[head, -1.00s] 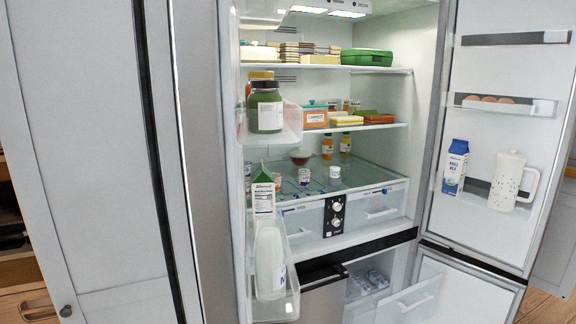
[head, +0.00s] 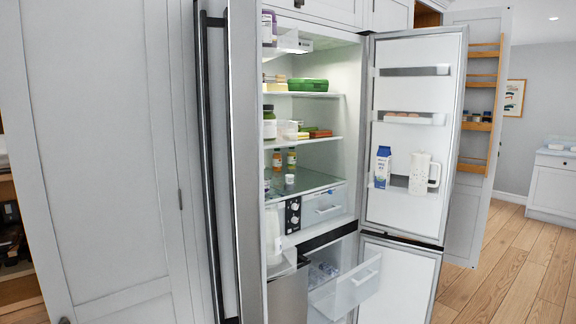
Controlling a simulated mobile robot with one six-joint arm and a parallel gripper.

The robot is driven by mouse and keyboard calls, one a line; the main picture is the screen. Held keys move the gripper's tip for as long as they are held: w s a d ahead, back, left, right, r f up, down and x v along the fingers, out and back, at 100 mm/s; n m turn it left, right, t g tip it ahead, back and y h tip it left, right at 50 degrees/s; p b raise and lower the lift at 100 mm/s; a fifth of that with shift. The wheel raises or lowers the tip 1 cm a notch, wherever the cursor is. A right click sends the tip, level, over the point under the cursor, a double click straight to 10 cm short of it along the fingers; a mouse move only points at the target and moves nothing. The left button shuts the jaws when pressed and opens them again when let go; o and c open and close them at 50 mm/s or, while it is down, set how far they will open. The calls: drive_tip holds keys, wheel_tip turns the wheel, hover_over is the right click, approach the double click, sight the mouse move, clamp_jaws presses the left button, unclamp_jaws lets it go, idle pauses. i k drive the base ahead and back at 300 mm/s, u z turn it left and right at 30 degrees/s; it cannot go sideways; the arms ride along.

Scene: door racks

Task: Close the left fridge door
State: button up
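The left fridge door (head: 246,160) stands open, seen nearly edge-on in the head view. Its long dark vertical handle (head: 208,165) is on the outer face, on the left. Bins on its inner side hold a jar (head: 269,27) at the top and a white bottle (head: 271,228) lower down, partly hidden by the door edge. Behind it the fridge interior (head: 315,180) is visible. My gripper is not in view.
The right fridge door (head: 408,215) is also open, with a milk carton (head: 382,166) and a white pitcher (head: 421,174) on its shelf. A lower drawer (head: 345,292) is pulled out. A grey cabinet door (head: 100,160) fills the left. Wooden floor (head: 510,260) is clear at right.

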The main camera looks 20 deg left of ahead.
sight(233, 55)
drive_tip(key=u, duration=1.65)
drive_tip(key=i, duration=1)
drive_tip(key=k, duration=1)
drive_tip(key=u, duration=0.4)
drive_tip(key=i, duration=1.15)
drive_tip(key=z, duration=0.45)
